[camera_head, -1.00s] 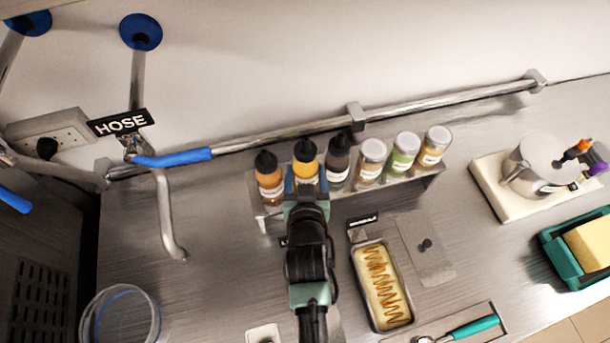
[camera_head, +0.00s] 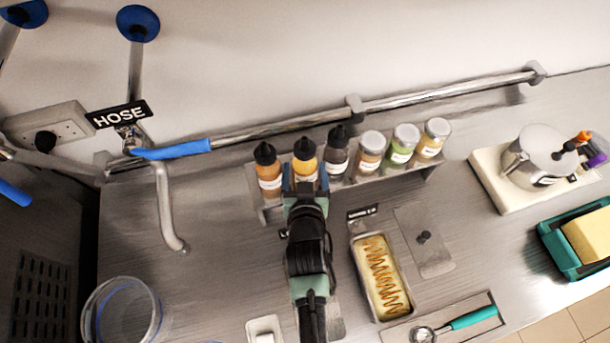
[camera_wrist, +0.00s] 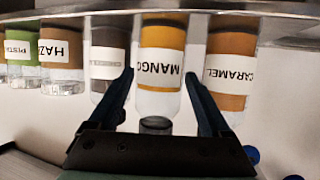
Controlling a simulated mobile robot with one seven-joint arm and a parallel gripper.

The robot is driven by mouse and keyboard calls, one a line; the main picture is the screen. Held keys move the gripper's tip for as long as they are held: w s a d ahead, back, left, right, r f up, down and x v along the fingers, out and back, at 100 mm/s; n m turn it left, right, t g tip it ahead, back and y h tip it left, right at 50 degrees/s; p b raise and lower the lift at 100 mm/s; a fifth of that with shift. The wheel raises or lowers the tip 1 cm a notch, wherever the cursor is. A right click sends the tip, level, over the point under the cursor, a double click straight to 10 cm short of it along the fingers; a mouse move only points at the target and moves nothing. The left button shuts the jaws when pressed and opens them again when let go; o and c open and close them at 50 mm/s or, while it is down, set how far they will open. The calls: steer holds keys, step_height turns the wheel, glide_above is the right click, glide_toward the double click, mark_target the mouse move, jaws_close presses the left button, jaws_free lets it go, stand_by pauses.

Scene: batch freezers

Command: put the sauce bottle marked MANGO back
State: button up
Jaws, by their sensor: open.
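The MANGO sauce bottle (camera_head: 304,168) has a yellow-orange body and a dark cap. It stands in the rack (camera_head: 262,214) against the wall, between an orange-brown CARAMEL bottle (camera_head: 269,177) and a dark bottle (camera_head: 337,158). In the wrist view the MANGO bottle (camera_wrist: 160,62) faces me with its label readable, with CARAMEL (camera_wrist: 230,68) at the right and the dark bottle (camera_wrist: 109,62) at the left. My gripper (camera_wrist: 160,80) is open. Its fingers lie to either side of the MANGO bottle's image, with visible gaps. In the head view my gripper (camera_head: 303,184) hides the bottle's lower part.
Several topping jars (camera_head: 403,145) stand in the rack's right part. A rail (camera_head: 440,94) runs along the wall behind. A filled ice cream pan (camera_head: 381,280), a scoop (camera_head: 470,319) and a clear tub (camera_head: 125,312) lie in front.

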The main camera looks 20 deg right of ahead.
steer(key=b+v, duration=0.2)
steer(key=v, duration=1)
stand_by(0.3)
